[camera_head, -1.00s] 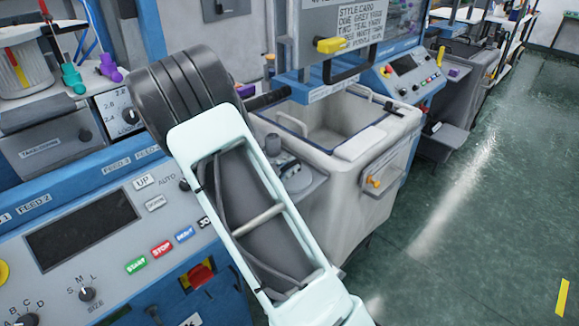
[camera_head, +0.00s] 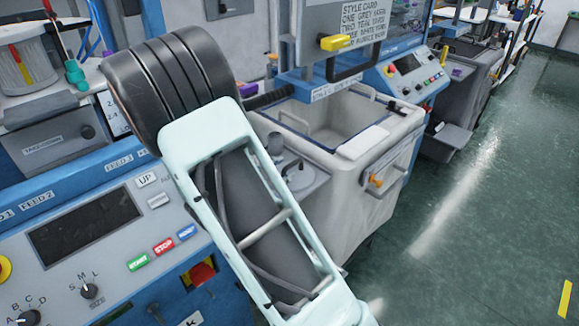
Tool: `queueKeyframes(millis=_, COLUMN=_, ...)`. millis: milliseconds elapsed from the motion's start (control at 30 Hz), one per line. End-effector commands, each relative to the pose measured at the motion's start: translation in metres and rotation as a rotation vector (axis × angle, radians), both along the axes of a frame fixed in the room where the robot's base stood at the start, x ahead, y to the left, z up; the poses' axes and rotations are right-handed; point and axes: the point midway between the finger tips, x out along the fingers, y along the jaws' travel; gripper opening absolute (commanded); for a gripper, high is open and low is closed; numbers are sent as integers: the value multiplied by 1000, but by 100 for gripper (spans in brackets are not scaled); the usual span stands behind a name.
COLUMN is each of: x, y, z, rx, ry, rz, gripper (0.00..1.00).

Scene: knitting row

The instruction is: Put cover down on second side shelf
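My gripper is not in view; only my pale arm link and its black ribbed joint cross the left and middle of the head view. I cannot pick out the cover for certain. A grey side ledge (camera_head: 305,190) juts out beside the near machine, partly behind my arm. Grey rounded parts (camera_head: 297,172) sit on it, too unclear to name. Farther back, a second grey side shelf (camera_head: 447,138) sticks out low beside the far blue machine (camera_head: 412,82). A small pale item (camera_head: 438,127) shows at its left edge.
A pale open bin (camera_head: 340,190) stands right of my arm. A clear guard with a yellow handle (camera_head: 333,43) rises behind it. The near control panel (camera_head: 85,230) fills the lower left. The green floor (camera_head: 480,220) at right is clear, apart from a yellow strip (camera_head: 564,297).

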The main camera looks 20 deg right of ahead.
Motion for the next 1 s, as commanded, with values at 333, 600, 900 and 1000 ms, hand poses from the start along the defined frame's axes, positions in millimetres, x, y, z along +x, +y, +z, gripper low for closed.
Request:
queueKeyframes(millis=333, x=-28, y=43, z=17, rx=1, ry=-1, rz=1, gripper=29)
queueKeyframes(millis=600, x=-31, y=47, z=19, rx=0, ry=0, rz=-1, gripper=29)
queueKeyframes(millis=900, x=-30, y=46, z=19, rx=-1, ry=1, rz=1, gripper=29)
queueKeyframes(millis=1000, x=-19, y=42, z=21, rx=-16, ry=12, rz=26, gripper=29)
